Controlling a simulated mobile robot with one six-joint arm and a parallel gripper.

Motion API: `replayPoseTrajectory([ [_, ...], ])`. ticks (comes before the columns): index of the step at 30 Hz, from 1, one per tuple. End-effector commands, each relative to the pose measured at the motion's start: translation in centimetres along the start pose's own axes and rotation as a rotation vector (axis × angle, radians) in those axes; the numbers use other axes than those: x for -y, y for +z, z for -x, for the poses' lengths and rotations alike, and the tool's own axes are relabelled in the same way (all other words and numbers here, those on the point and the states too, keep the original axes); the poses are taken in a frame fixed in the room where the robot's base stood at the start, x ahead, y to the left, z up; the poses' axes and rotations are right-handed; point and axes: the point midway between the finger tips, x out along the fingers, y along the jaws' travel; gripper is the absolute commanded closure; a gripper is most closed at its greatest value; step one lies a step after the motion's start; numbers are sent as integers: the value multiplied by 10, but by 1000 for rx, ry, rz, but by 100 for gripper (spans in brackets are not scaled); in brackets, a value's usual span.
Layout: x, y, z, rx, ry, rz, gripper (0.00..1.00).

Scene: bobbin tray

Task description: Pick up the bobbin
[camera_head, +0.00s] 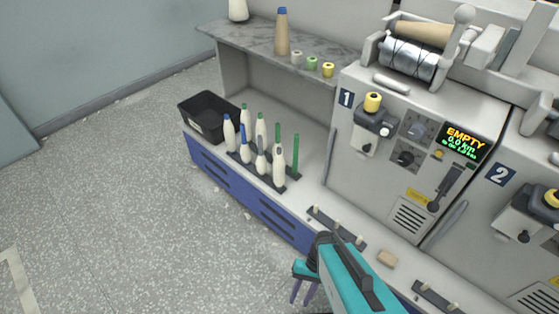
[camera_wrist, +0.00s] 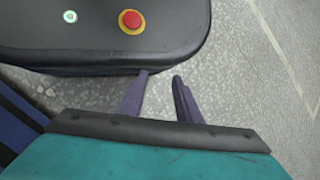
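Several white bobbins stand upright in rows on a dark tray (camera_head: 293,178) on the low counter in the head view. Some have blue tips, such as the front left bobbin (camera_head: 229,133); others have green tips, such as the bobbin (camera_head: 260,130) at the back. A bare green tube (camera_head: 295,155) stands at the tray's right end. My gripper (camera_head: 303,296) is low in the head view, in front of the counter and well apart from the tray. In the wrist view my gripper (camera_wrist: 160,76) has its two purple fingers apart, with only floor between them. No bobbin shows there.
A black bin (camera_head: 207,116) stands left of the tray. A shelf (camera_head: 300,61) with a tan cone (camera_head: 282,35) and small spools overhangs behind. Winding machine 1 (camera_head: 395,190) is on the right; its display reads EMPTY. A pegged strip (camera_head: 336,229) lies on the counter. The floor at left is clear.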

Motion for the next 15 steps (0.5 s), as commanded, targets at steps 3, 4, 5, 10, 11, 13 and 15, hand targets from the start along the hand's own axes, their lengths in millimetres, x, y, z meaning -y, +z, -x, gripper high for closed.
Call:
replayPoseTrajectory([
  [3,1,14,24,-3,25,3,69],
  [4,1,17,28,-3,30,3,69],
  [5,0,19,32,-4,36,4,69],
  [10,-2,33,54,-5,72,7,69],
  [11,-3,36,58,-5,79,8,69],
  [13,-4,41,68,-6,93,9,69],
  [15,-5,47,77,-7,108,10,69],
])
